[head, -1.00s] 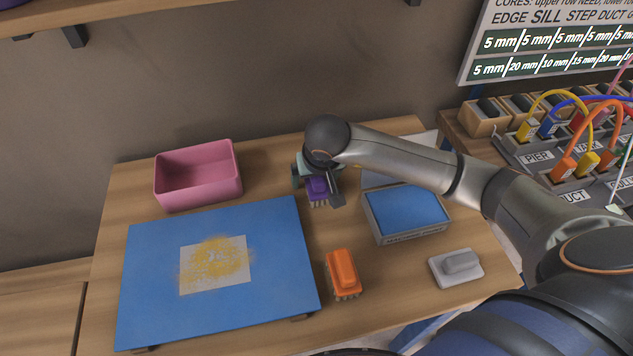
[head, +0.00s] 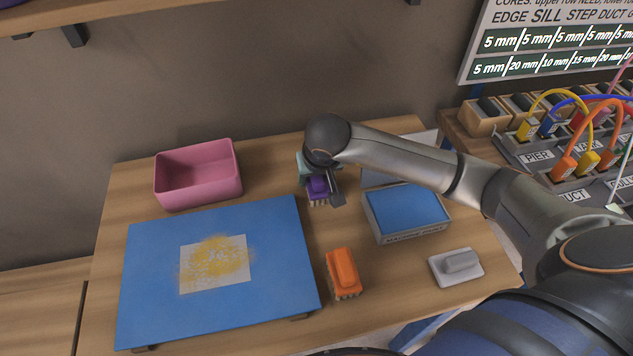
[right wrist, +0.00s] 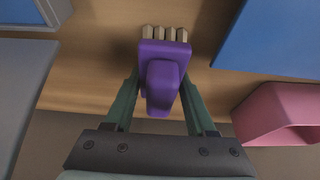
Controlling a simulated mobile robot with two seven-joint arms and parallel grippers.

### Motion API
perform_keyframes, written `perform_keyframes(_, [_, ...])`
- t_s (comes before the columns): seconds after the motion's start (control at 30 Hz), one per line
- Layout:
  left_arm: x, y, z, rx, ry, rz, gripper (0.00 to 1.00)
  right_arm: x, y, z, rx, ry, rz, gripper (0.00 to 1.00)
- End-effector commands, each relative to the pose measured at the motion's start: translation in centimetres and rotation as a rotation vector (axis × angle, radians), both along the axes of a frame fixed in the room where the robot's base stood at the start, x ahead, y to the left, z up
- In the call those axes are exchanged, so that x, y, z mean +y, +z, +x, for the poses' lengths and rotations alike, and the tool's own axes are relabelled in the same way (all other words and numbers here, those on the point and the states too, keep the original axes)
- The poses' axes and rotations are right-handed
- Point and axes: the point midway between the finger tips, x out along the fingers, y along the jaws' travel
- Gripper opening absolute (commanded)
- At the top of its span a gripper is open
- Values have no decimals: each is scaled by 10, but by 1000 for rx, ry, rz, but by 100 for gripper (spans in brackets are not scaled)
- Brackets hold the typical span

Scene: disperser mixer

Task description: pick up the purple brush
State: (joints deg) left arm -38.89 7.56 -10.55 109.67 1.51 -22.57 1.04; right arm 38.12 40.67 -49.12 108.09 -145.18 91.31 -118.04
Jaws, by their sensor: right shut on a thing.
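The purple brush (head: 318,188) is on the wooden table between the blue board and the grey-framed blue pad. In the right wrist view the purple brush (right wrist: 163,65) shows its raised handle and pale bristles at the far end. My right gripper (right wrist: 161,88) is shut on the brush's handle, with a green finger on each side. In the head view my right gripper (head: 322,182) partly hides the brush. I cannot tell whether the bristles touch the table. My left gripper is not in view.
A pink bin (head: 198,178) stands at the back left. A blue board (head: 150,270) with a yellow-dusted patch lies in front. An orange brush (head: 342,272), a blue pad (head: 408,210) and a grey block (head: 456,266) are nearby. Cabled panels stand right.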

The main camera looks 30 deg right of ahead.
Motion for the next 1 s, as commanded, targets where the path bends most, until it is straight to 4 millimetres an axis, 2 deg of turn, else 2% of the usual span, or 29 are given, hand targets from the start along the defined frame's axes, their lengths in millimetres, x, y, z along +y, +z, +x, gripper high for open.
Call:
perform_keyframes(0.37, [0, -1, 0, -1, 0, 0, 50, 0, 5, 1, -3, 0, -1, 0])
perform_keyframes(0.47, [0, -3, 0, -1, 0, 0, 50, -1, 13, 1, -5, 1, -2, 0])
perform_keyframes(0.6, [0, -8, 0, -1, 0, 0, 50, -1, 34, 2, -10, 0, -2, 0])
perform_keyframes(0.83, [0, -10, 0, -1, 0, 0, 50, 30, 92, -39, -12, 8, 1, 0])
perform_keyframes(1.0, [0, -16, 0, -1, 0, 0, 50, 56, 111, -77, -7, 11, 0, 0])
